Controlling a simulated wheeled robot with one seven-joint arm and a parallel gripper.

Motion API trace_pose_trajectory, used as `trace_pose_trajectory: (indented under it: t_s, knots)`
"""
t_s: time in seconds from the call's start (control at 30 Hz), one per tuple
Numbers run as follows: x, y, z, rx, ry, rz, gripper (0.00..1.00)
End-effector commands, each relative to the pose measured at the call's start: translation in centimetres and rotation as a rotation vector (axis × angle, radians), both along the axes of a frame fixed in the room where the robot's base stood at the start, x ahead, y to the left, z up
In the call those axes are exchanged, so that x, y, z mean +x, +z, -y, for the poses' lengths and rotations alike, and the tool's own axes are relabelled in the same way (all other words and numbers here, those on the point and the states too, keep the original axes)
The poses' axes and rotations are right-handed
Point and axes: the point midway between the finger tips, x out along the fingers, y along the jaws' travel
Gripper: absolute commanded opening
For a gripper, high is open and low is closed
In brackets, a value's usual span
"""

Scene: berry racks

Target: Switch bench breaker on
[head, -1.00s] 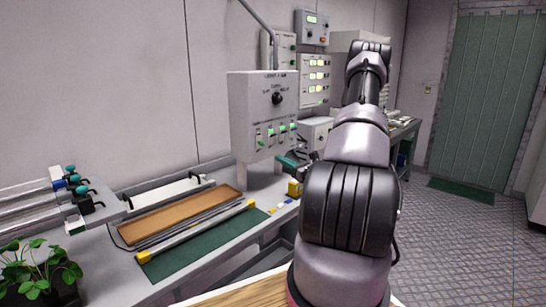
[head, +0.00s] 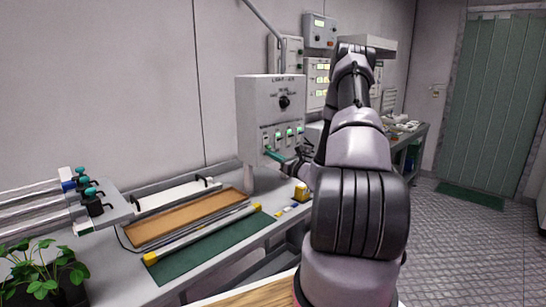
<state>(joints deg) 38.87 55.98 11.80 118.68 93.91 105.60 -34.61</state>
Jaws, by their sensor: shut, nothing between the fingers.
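A grey control box (head: 258,97) stands on a post over the bench. It has a black rotary knob (head: 284,102) and, below that, a row of several small breaker switches (head: 289,133) with green-lit parts. The labels are too small to read, so I cannot tell which switch is the bench breaker or how each lever is set. My gripper (head: 273,154), with teal fingers, is shut and empty. It is at the lower front of the box, just under the left switches. I cannot tell whether it touches the box. My arm hides what is behind it.
The bench holds a brown tray (head: 146,241), a green mat (head: 192,258), a yellow-ended bar (head: 205,232) and valves with teal knobs (head: 88,187). A leafy plant (head: 45,270) is at front left. More panels (head: 320,32) are behind the box. The floor at right is clear.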

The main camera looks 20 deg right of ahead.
Motion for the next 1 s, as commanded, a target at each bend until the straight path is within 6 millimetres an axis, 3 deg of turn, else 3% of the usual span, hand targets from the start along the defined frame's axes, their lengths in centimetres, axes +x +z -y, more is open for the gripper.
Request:
trace_pose_trajectory:
  t_s: [1.0]
  knots:
    - [-0.53, 0.85, 0.19, -0.064, 0.0, -0.167, 0.0]
